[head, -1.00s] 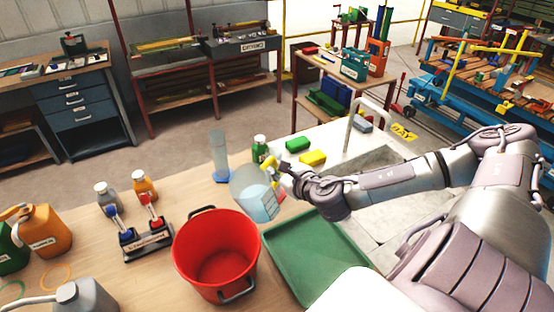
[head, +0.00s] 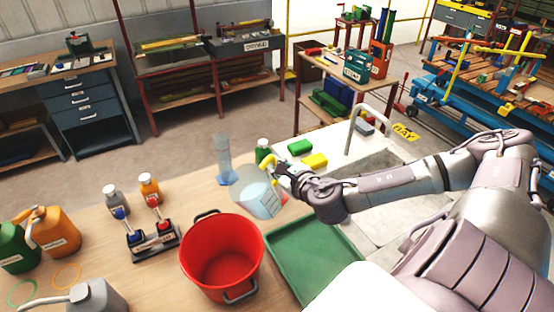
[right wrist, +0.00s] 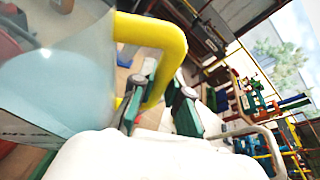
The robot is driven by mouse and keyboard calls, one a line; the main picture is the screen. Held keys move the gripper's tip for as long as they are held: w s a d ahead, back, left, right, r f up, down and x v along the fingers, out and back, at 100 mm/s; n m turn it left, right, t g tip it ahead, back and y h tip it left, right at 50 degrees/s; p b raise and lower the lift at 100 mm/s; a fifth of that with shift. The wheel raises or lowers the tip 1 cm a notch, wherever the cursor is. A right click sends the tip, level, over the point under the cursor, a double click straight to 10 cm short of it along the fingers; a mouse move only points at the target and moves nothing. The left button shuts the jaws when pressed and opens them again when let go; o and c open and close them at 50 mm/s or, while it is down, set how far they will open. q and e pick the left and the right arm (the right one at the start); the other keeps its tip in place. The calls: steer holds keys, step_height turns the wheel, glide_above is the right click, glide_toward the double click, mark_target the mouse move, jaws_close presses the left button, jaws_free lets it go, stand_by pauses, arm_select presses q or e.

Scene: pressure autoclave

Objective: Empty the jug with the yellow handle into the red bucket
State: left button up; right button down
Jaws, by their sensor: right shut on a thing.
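The clear jug (head: 254,193) with the yellow handle (head: 270,164) is held up beyond the red bucket's far right rim. It is tilted, its mouth toward the left, and bluish liquid shows inside. My right gripper (head: 281,172) is shut on the yellow handle. In the right wrist view, the handle (right wrist: 172,38) runs between the fingers (right wrist: 160,98) and the jug's liquid (right wrist: 65,85) fills the left side. The red bucket (head: 222,250) stands upright on the table, open at the top; no liquid can be made out in it. My left gripper is not in view.
A green tray (head: 335,283) lies right of the bucket, with the sink (head: 385,165) beyond. A clear cylinder (head: 223,160) and a green bottle (head: 263,150) stand behind the jug.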

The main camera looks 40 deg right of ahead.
mark_target(266, 161)
steer(key=shift+a+r+n+p, duration=0.2)
steer(key=shift+r+p, duration=0.4)
steer(key=shift+r, duration=0.15)
steer(key=shift+a+r+n+p, duration=0.2)
steer(key=shift+r+p, duration=0.35)
steer(key=shift+r, duration=0.15)
steer(key=shift+f+n+h+b, duration=0.3)
steer(key=shift+f+b, duration=0.15)
steer(key=shift+b, duration=0.05)
steer(key=shift+s+a+r+n+t+h, duration=0.15)
steer(key=shift+a+n+t+h, duration=0.15)
steer(key=shift+n+t, duration=0.35)
steer(key=shift+a+r+n, duration=0.25)
steer(key=shift+r+n, duration=0.05)
steer(key=shift+n, duration=0.25)
steer(key=shift+s+a+r+n+t+h+p, duration=0.1)
steer(key=shift+a+r+n+t+h+p, duration=0.2)
steer(key=shift+a+r+n+t, duration=0.25)
steer(key=shift+a+r+n+t+h+p, duration=0.2)
steer(key=shift+a+n+h, duration=0.15)
steer(key=shift+n, duration=0.4)
steer(key=shift+r+p, duration=0.1)
steer(key=shift+p, duration=0.2)
